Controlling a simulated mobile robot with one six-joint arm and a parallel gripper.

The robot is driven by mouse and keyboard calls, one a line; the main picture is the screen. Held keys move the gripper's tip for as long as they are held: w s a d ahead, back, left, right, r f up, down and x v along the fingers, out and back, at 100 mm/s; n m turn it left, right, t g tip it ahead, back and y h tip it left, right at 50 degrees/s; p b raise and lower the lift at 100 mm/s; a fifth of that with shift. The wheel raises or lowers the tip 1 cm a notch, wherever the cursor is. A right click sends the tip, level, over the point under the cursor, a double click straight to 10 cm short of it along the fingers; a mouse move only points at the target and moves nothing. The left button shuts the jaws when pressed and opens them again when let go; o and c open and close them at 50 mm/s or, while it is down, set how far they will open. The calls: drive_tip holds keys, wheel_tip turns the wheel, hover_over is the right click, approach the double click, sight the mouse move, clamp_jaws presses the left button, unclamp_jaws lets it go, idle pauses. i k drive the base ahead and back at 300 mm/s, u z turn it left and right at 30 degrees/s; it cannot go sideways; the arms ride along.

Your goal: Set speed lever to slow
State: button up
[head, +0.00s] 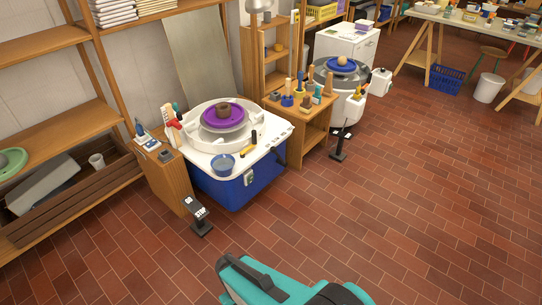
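A black lever-like control with small white labels (198,214) stands on the floor in front of the nearer pottery wheel (232,187). That wheel has a blue body, a white top and a purple disc with a brown clay piece. A similar black control (340,146) stands by the farther wheel (341,79), which is white and grey with a blue disc. The label text is too small to read, and I cannot tell either control's setting. Teal and black parts of my own body show at the bottom; my gripper fingers are not visible.
A wooden stand (163,180) adjoins the nearer wheel's left side. A tool-laden wooden table (303,132) stands between the wheels. Wooden shelves (60,135) line the left wall. A blue crate (446,79) and white bucket (487,88) stand far right. The brick floor (400,210) is clear at right.

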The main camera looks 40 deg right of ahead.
sight(273, 149)
drive_tip(key=z, duration=0.1)
drive_tip(key=i, duration=0.95)
drive_tip(key=u, duration=0.05)
